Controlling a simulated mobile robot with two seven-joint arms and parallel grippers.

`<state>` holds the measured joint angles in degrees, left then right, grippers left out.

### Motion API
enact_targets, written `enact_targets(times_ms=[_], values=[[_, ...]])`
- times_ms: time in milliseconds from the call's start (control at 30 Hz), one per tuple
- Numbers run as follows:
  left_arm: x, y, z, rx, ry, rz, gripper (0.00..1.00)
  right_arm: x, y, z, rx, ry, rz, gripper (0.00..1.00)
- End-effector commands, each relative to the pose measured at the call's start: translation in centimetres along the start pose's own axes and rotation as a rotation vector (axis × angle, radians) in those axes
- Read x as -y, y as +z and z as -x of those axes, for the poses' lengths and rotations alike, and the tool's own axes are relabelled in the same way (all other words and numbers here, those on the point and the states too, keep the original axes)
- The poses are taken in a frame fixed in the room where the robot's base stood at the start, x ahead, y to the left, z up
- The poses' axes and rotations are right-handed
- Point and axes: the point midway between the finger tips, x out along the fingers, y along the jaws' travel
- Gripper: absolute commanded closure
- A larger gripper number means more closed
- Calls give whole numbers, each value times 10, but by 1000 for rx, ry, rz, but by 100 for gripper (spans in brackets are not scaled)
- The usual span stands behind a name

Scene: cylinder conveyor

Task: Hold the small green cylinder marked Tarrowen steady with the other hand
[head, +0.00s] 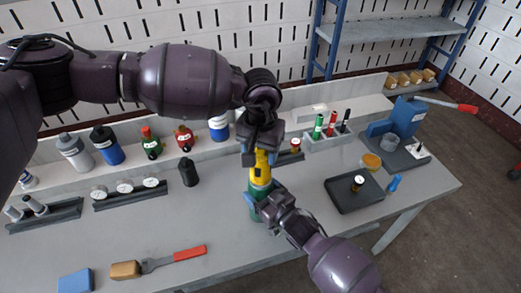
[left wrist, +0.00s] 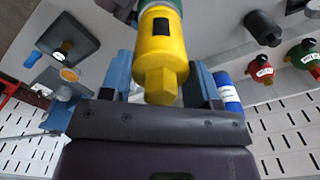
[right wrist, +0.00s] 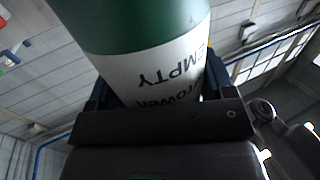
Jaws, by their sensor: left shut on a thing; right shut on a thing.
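The small green cylinder (head: 257,212) stands upright on the bench at the middle of the head view. In the right wrist view the green body (right wrist: 130,25) fills the top, and its white label (right wrist: 160,72) shows upside down, reading EMPTY with a partly hidden name. My right gripper (head: 266,206) is shut on the cylinder's side. A yellow cap (head: 261,168) with a hexagonal end sits over the cylinder's top. My left gripper (head: 262,145) comes from above and is shut on the yellow cap, which also shows between its jaws in the left wrist view (left wrist: 162,50).
Several small bottles and cylinders stand along the back, including a dark one (head: 189,172). A black tray (head: 352,195) and a blue press (head: 400,125) are at right.

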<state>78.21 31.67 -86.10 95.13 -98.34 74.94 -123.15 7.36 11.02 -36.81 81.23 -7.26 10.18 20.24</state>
Motion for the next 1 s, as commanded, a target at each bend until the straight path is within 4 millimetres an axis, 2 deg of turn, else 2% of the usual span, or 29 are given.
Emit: enact_targets(times_ms=[400,733,767,867,1000], values=[[0,0,-1,2,0,-398,82,0,0,0,0,1,0,53],[0,0,-1,2,0,-437,82,-1,0,0,0,1,0,53],[0,0,-1,2,0,-437,40,-1,0,0,0,1,0,53],[0,0,-1,1,0,-436,24,0,0,0,0,1,0,53],[0,0,-1,1,0,-435,23,0,0,0,0,1,0,53]])
